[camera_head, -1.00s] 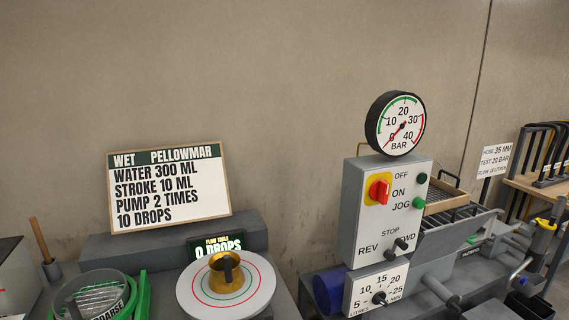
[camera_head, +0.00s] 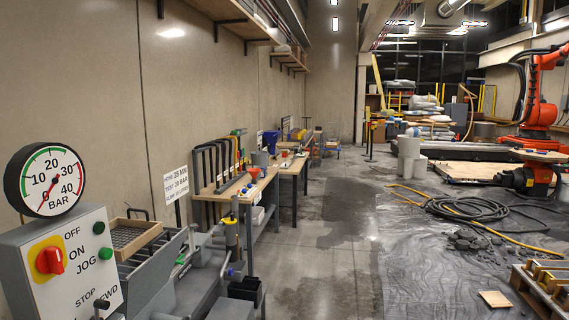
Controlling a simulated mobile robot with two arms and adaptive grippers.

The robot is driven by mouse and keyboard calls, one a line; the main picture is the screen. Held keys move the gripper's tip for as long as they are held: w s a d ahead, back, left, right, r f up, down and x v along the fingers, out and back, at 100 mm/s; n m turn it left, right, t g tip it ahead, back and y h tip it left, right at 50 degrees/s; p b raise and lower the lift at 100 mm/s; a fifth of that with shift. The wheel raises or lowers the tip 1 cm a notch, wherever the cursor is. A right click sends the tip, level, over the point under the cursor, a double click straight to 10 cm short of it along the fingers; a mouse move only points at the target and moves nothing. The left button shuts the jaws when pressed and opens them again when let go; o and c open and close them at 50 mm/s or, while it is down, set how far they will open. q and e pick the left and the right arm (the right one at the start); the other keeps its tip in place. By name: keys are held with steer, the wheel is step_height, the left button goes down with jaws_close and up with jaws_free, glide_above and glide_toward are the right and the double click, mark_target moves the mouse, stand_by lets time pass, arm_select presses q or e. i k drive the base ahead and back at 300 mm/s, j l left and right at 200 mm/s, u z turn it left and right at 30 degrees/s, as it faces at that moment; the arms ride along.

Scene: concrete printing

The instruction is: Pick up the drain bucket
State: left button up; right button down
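A black open-topped container (camera_head: 245,289), possibly the drain bucket, is at the lower middle-left, beside the end of the grey pump machine. It is small and dark, and I cannot tell its handle or contents. A grey block-like thing (camera_head: 231,309) is just in front of it, cut by the lower edge. Neither of my grippers is in view.
The pump's control box (camera_head: 65,262) and pressure gauge (camera_head: 45,181) stand at the left. Wooden-topped benches (camera_head: 245,188) line the left wall. The concrete floor (camera_head: 318,250) is open; hoses (camera_head: 470,213) and a formwork piece (camera_head: 545,290) lie right. An orange robot arm (camera_head: 540,115) stands far right.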

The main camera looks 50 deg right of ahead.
mark_target(261, 158)
steer(key=z, duration=1.55)
steer(key=i+z, duration=0.4)
steer(key=i, duration=6.25)
steer(key=i+l+u, duration=0.1)
steer(key=i+u, duration=0.25)
steer(key=i, duration=0.25)
steer(key=i+l+u, duration=0.25)
steer(key=i+u, duration=0.15)
steer(key=i, duration=0.15)
steer(key=i+l+u, duration=0.35)
steer(key=i+l, duration=0.1)
steer(key=i, duration=0.1)
